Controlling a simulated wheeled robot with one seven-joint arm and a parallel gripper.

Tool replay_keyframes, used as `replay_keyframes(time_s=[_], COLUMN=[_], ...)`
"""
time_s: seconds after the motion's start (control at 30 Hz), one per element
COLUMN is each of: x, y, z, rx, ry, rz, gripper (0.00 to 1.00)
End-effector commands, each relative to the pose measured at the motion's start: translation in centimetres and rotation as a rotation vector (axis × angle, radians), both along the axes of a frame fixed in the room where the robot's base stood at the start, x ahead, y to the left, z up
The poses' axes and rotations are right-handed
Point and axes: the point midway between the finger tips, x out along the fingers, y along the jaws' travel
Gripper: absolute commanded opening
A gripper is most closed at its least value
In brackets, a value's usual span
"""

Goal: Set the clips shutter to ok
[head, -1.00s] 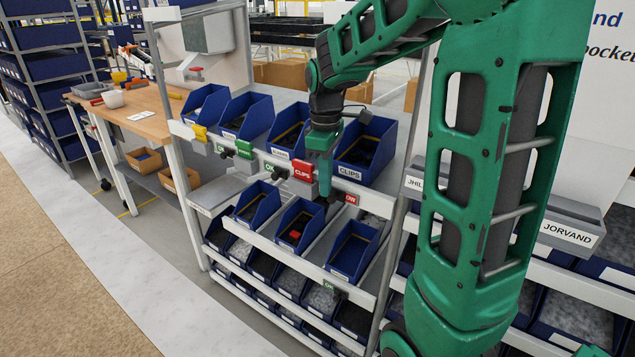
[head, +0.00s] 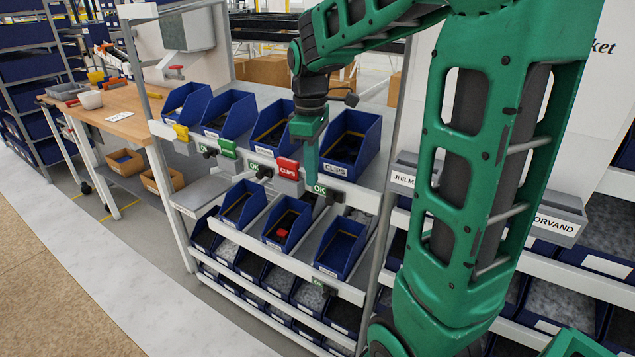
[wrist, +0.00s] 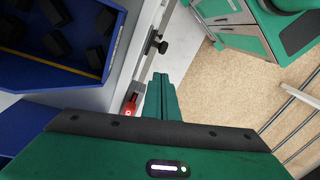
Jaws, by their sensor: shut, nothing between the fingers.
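The clips marker is a red block lettered CLIPS (head: 288,168) on the front rail below the upper bins. To its right, a green OK plate (head: 319,189) shows, with the clips shutter's dark knob (head: 337,195) at its right side. The wrist view also shows a black knob (wrist: 156,43) on the rail and a bit of red block (wrist: 129,106). My gripper (head: 309,192) points down in front of the rail, between the red block and the knob. Its fingers (wrist: 161,80) are shut and empty, and look apart from the knob in the wrist view.
The blue CLIPS bin (head: 338,168) stands just above the rail. Smaller blue bins (head: 341,247) sit on the shelf below. Other OK plates and knobs (head: 208,153) line the rail to the left. A grey upright post (head: 388,190) stands to the right.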

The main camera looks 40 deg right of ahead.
Motion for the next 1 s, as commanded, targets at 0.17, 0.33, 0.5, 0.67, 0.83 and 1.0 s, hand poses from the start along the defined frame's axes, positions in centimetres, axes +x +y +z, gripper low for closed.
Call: replay_keyframes(time_s=[0.17,0.33,0.5,0.67,0.83,1.0], x=[0.1,0.1,0.1,0.1,0.1,0.1], y=[0.0,0.0,0.1,0.1,0.1,0.0], z=[4.1,7.1,9.1,9.7,9.8,9.8], rx=[-0.001,-0.001,0.000,0.000,0.000,0.000], ry=[-0.005,-0.005,-0.003,-0.001,-0.001,-0.001], rz=[-0.001,0.000,0.001,0.001,0.000,0.000], gripper=[0.00,0.00,0.00,0.00,0.00,0.00])
